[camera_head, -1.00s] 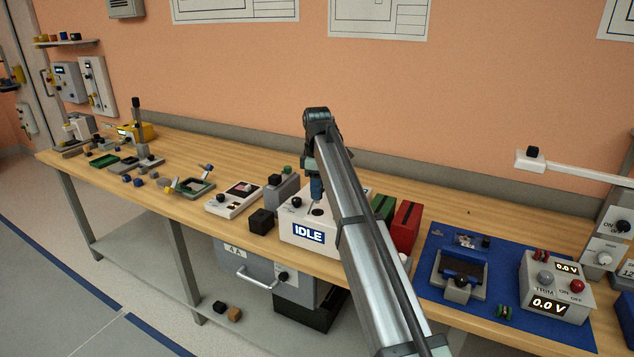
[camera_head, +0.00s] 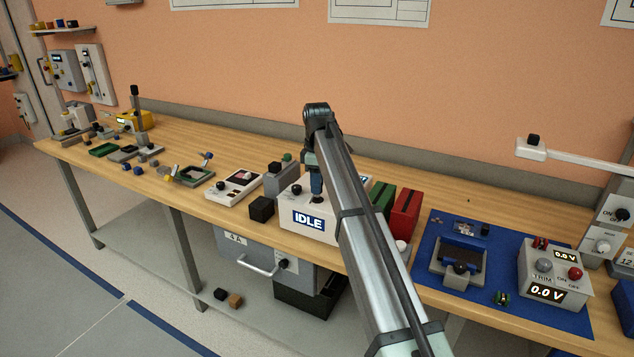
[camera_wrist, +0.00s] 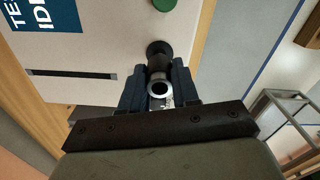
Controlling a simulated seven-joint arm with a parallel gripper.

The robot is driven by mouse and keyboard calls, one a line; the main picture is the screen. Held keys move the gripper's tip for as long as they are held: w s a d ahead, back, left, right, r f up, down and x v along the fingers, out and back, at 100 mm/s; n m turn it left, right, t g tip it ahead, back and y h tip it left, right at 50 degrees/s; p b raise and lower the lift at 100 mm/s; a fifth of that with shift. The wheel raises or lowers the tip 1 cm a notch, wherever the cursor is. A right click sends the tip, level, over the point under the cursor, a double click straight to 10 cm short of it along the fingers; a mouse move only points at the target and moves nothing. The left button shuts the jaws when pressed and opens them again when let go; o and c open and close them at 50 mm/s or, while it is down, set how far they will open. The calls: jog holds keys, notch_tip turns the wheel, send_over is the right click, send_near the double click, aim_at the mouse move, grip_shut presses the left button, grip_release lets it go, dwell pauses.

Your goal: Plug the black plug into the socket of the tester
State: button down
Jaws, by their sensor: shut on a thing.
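The tester (camera_head: 300,228) is a white box with a blue IDLE display, on the bench at the middle of the head view. My gripper (camera_head: 316,193) points down onto its top. In the wrist view, my gripper (camera_wrist: 158,75) is shut on a dark round piece with a bright ring at its near end, which looks like the black plug (camera_wrist: 160,62). Its far end meets a dark round collar on the tester's top, apparently the socket (camera_wrist: 158,47). The fingers partly hide this contact, so I cannot tell how deep the plug sits.
A green button (camera_wrist: 177,4) and a dark slot (camera_wrist: 85,74) lie near the socket. A black block (camera_head: 262,208) stands left of the tester. Green (camera_head: 382,199) and red (camera_head: 405,213) boxes stand right, partly behind my arm. A blue mat (camera_head: 425,277) lies further right.

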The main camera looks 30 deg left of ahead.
jog(key=shift+f, duration=1.4)
dwell(0.4)
jog(key=c, duration=0.8)
grip_release()
jog(key=shift+o, duration=0.2)
notch_tip(320, 180, up, 18)
jog(key=shift+f, duration=0.15)
